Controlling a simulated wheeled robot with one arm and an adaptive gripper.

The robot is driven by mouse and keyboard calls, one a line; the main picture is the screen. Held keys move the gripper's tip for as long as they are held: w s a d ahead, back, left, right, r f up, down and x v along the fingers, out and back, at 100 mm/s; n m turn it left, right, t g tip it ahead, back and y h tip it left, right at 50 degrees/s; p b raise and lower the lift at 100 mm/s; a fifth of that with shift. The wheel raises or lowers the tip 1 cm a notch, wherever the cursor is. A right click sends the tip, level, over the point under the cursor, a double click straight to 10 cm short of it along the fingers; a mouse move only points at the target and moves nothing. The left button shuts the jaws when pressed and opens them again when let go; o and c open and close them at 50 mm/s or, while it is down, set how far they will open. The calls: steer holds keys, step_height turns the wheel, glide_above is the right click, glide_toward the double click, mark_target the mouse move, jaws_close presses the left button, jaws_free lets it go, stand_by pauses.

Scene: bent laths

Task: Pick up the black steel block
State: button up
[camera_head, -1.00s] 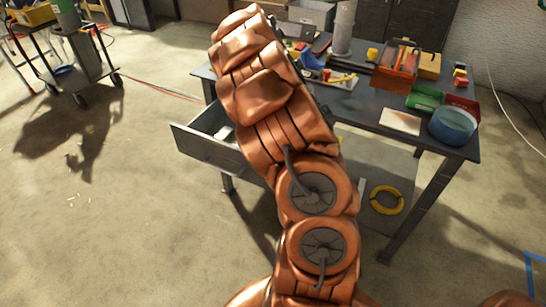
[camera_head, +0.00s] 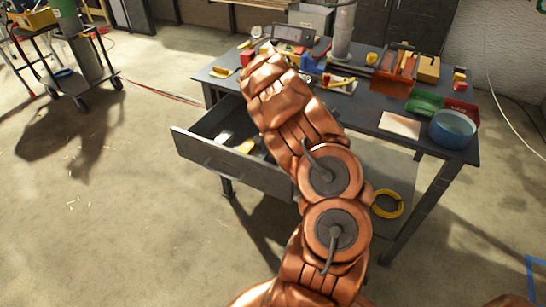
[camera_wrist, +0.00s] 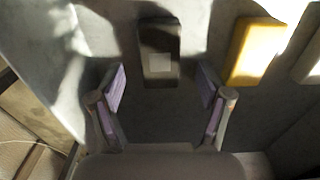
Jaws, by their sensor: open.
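The black steel block (camera_wrist: 160,42) lies in the drawer in the wrist view, dark with a pale square on its face. My gripper (camera_wrist: 160,85) is open, one finger to the left and one to the right. The block is ahead of the fingertips and roughly centred between them; nothing is held. In the head view the open drawer (camera_head: 232,168) hangs from the table's left front, and my arm covers its right part. The black block and my gripper cannot be made out there.
A yellow block (camera_wrist: 256,50) lies just right of the black block in the drawer. A pale block (camera_wrist: 310,62) lies at the far right. The drawer wall (camera_wrist: 45,60) runs along the left. The table top (camera_head: 365,115) holds tools, bins and a blue bowl (camera_head: 453,128).

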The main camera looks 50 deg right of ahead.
steer(key=shift+f, duration=1.2)
steer(key=c, duration=1.4)
